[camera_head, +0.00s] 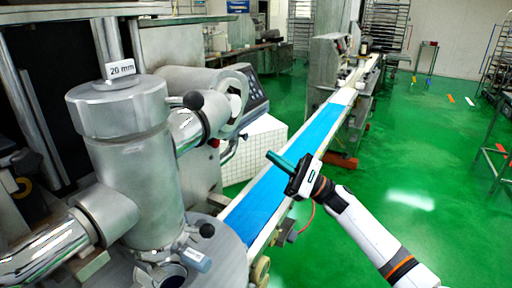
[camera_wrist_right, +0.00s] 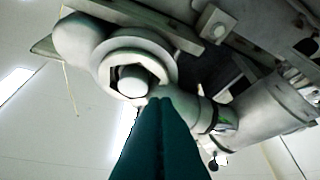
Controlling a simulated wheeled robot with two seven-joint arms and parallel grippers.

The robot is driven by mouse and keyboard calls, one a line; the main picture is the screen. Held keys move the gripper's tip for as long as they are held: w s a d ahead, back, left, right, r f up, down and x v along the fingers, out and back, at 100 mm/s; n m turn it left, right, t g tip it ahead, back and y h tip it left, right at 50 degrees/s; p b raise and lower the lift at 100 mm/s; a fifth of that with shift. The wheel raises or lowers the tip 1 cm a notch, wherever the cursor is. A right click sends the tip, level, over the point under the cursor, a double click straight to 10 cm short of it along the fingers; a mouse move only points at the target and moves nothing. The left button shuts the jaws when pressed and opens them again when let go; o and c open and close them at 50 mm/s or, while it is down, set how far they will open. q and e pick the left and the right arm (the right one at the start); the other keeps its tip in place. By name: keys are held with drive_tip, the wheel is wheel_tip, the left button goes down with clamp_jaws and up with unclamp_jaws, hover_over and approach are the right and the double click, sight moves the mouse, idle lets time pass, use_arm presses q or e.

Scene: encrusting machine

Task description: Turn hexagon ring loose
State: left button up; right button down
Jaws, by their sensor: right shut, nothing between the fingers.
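The hexagon ring (camera_wrist_right: 140,55) is a pale metal collar with a hexagonal opening around a rounded white core, seen from below in the right wrist view. In the head view, it appears to be the ring at the end of the machine's side barrel (camera_head: 240,88), partly turned away. My right gripper (camera_head: 271,156) is shut and empty, with its teal fingers pressed together above the blue belt. In the wrist view, its fingertips (camera_wrist_right: 162,101) point up just below the ring's lower right edge; I cannot tell whether they touch it. My left gripper is not in view.
The steel cylinder (camera_head: 125,140) labelled "20 mm" stands at the left, with black-knobbed levers. A blue conveyor belt (camera_head: 265,197) runs away diagonally beneath my right gripper. A control panel (camera_head: 256,95) sits behind the ring. Green floor (camera_head: 420,150) is open at the right.

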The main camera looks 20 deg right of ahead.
drive_tip(key=s+r+p+x, duration=0.1)
drive_tip(key=p+x, duration=0.4)
drive_tip(key=x, duration=0.7)
drive_tip(key=shift+s+d+r+p, duration=0.25)
drive_tip(key=shift+s+r+p, duration=0.15)
drive_tip(key=shift+r, duration=0.15)
drive_tip(key=shift+m+t, duration=0.4)
drive_tip(key=shift+m, duration=0.1)
